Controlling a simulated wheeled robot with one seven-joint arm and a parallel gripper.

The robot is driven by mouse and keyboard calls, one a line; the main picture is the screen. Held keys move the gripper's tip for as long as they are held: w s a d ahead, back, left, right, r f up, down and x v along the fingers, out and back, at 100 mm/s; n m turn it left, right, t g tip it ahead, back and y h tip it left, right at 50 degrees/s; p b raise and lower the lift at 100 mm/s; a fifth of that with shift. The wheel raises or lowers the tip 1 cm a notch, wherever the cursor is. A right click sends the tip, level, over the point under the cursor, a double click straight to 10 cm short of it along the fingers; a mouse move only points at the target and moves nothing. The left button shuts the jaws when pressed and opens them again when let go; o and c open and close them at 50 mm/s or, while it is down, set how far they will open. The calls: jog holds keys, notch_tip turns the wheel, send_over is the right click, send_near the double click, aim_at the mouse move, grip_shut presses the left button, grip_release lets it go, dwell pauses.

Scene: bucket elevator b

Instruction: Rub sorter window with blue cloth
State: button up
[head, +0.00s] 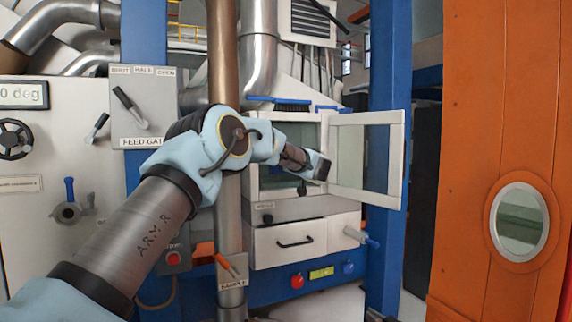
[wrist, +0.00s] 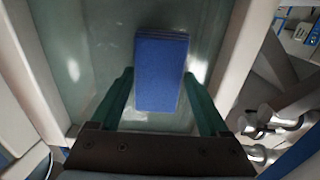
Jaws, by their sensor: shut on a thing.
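My gripper (wrist: 157,88) is shut on a folded blue cloth (wrist: 159,72), held between its two green fingers in the wrist view. Beyond the cloth is a greenish glass pane (wrist: 75,69) with pale frame strips on both sides. I cannot tell whether the cloth touches the glass. In the head view my gripper (head: 318,168) is at the front of the white sorter cabinet, where the arm partly covers its window (head: 285,135). The cloth is not clearly visible there.
A white-framed glazed door (head: 365,155) stands open to the right of the cabinet. Below is a drawer with a black handle (head: 295,242). A blue post (head: 382,80) and an orange panel (head: 490,90) stand at right. A vertical pipe (head: 228,220) passes behind my arm.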

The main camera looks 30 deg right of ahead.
jog(key=shift+s+d+r+p, duration=0.15)
jog(key=shift+r+p, duration=0.55)
jog(key=shift+p, duration=0.9)
jog(key=shift+w+d+r+p, duration=0.1)
jog(key=shift+d+r+p, duration=0.15)
jog(key=shift+r+p, duration=0.9)
jog(key=d+p, duration=0.1)
jog(key=d, duration=0.6)
jog(key=shift+s+f, duration=0.4)
jog(key=shift+f, duration=0.05)
